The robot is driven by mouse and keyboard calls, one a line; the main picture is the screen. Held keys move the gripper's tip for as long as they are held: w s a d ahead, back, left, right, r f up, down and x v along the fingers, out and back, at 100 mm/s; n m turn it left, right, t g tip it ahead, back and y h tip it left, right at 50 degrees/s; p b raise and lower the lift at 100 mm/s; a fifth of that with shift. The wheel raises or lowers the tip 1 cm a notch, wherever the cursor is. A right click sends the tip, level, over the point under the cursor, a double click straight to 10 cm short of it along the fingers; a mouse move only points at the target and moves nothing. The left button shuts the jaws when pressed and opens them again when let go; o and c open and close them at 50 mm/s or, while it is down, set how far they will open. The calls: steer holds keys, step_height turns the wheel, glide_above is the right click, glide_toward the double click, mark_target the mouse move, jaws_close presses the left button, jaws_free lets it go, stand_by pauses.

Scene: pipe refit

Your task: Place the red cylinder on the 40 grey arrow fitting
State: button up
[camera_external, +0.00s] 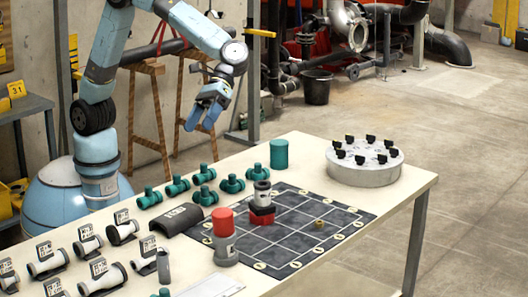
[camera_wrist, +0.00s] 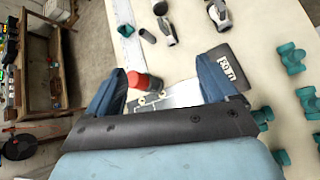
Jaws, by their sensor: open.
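A red cylinder (camera_external: 223,217) stands upright on top of a grey fitting (camera_external: 224,250) at the near left corner of the dark grid mat (camera_external: 300,232). Any number or arrow on this fitting is too small to read. In the wrist view the red cylinder (camera_wrist: 145,81) shows beyond the left finger, with part of its grey support. My gripper (camera_external: 201,122) is open and empty, high above the back left of the table, well apart from the cylinder. It also shows in the wrist view (camera_wrist: 161,68) with its two blue fingers spread.
A grey labelled fitting (camera_external: 261,193) stands on a red block (camera_external: 262,216) on the mat. Green fittings (camera_external: 204,195), a dark half-pipe (camera_external: 177,220) and labelled grey fittings (camera_external: 102,275) lie left. A green cylinder (camera_external: 279,154) and a round grey disc (camera_external: 364,169) stand behind.

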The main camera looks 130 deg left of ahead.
steer(key=s+r+m+y, duration=0.2)
steer(key=s+r+m, duration=0.2)
steer(key=s, duration=0.7)
steer(key=s+r+m+y, duration=0.3)
steer(key=s, duration=0.8)
steer(key=s+a+f+m+t+y, duration=0.1)
steer(key=s+a+m+t+y, duration=0.1)
steer(key=s, duration=0.7)
steer(key=s+a+f+m+t+y, duration=0.1)
steer(key=s+a+m+t+y, duration=0.1)
steer(key=s+m, duration=0.3)
steer(key=s+a, duration=0.1)
steer(key=s, duration=0.2)
steer(key=shift+s+m+y, duration=0.3)
steer(key=shift+s, duration=0.05)
